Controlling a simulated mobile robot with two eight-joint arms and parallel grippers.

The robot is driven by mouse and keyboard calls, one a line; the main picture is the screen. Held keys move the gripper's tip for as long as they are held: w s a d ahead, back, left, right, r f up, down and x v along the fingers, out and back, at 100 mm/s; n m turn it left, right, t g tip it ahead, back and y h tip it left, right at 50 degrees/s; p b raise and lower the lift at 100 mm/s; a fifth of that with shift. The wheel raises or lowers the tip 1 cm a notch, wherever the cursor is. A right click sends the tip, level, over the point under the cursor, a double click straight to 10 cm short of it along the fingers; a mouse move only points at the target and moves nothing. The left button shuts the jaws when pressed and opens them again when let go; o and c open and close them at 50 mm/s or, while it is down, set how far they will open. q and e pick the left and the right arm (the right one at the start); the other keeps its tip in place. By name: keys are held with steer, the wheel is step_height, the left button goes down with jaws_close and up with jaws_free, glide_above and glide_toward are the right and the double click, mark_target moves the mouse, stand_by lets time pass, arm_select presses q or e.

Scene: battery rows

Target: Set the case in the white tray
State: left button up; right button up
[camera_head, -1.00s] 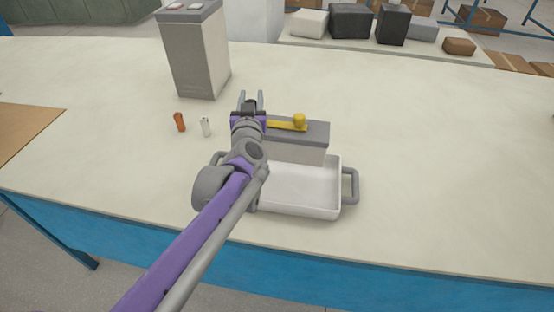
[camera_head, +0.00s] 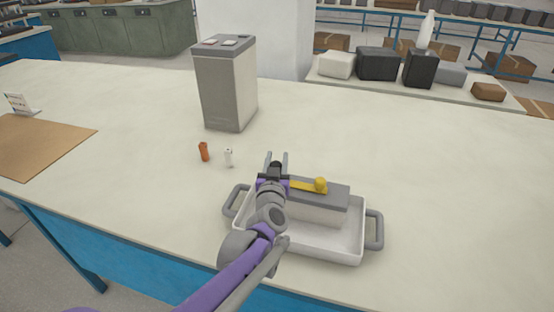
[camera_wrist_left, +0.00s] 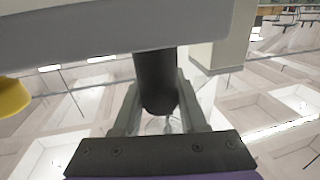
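The case (camera_head: 322,209) is a light grey box with a darker grey top and a yellow bar with a knob (camera_head: 320,185) on it. It looks upright within the walls of the white tray (camera_head: 335,254), towards the tray's back; I cannot tell whether its base touches the tray floor. My left gripper (camera_head: 277,157) is at the case's left end. In the left wrist view its fingers (camera_wrist_left: 157,98) close around a dark round post beside the grey case (camera_wrist_left: 110,32). The arm hides the tray's left part. My right gripper is out of view.
An orange battery (camera_head: 204,151) and a white one (camera_head: 228,158) stand left of the tray. A tall grey box (camera_head: 225,85) stands behind them. A brown mat (camera_head: 40,145) lies at the left. The table right of the tray is clear.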

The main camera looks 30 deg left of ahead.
arm_select(q)
steer(key=o, duration=0.5)
steer(key=shift+c, duration=0.2)
steer(key=shift+r, duration=0.15)
steer(key=p+v, duration=0.1)
steer(key=v, duration=1.1)
